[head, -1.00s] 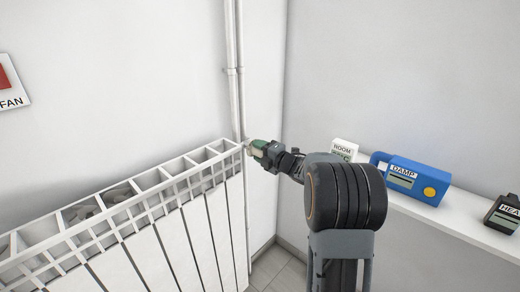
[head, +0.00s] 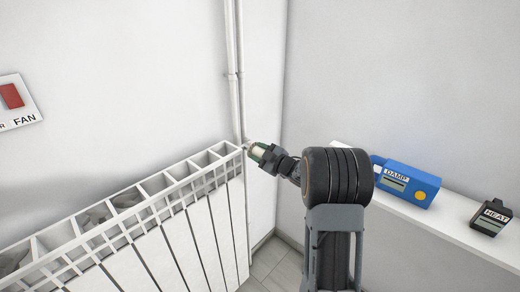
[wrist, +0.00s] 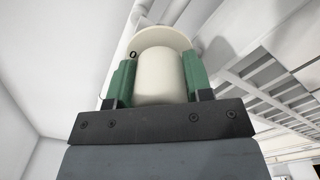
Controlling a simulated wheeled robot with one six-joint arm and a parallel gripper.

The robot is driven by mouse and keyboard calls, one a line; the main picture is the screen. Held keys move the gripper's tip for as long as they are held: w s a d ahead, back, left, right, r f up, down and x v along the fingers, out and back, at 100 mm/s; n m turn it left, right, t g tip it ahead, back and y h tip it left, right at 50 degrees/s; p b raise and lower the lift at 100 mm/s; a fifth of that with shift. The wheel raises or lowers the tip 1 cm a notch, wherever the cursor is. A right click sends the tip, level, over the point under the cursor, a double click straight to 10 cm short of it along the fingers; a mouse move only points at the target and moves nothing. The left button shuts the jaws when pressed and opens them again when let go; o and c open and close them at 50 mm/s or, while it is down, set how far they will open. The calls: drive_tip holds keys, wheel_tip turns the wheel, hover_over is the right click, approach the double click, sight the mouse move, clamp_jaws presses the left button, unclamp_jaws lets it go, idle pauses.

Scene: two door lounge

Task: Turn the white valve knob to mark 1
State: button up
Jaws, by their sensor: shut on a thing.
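The white valve knob (wrist: 160,75) fills the middle of the wrist view, a pale cylinder in front of a wider round collar (wrist: 160,36). A dark mark that looks like a 0 shows on the collar at the upper left; no mark 1 is visible. My gripper (wrist: 160,80) is shut on the knob, with one green finger on each side of it. In the head view my gripper (head: 261,152) is at the radiator's far top corner, beside the pipes, and mostly hides the knob.
The white radiator (head: 172,240) stands at the left, with vertical pipes (head: 236,75) behind its corner. A shelf (head: 440,226) at the right holds a blue DAMP device (head: 407,183) and a dark HEAT device (head: 491,217). A FAN switch (head: 14,100) is on the left wall.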

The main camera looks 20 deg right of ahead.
drive_tip(key=shift+m+p, duration=0.95)
drive_tip(key=shift+m, duration=1.05)
drive_tip(key=o, duration=0.9)
drive_tip(key=v, duration=1.4)
drive_tip(key=shift+b, duration=0.3)
drive_tip(key=shift+w, duration=0.1)
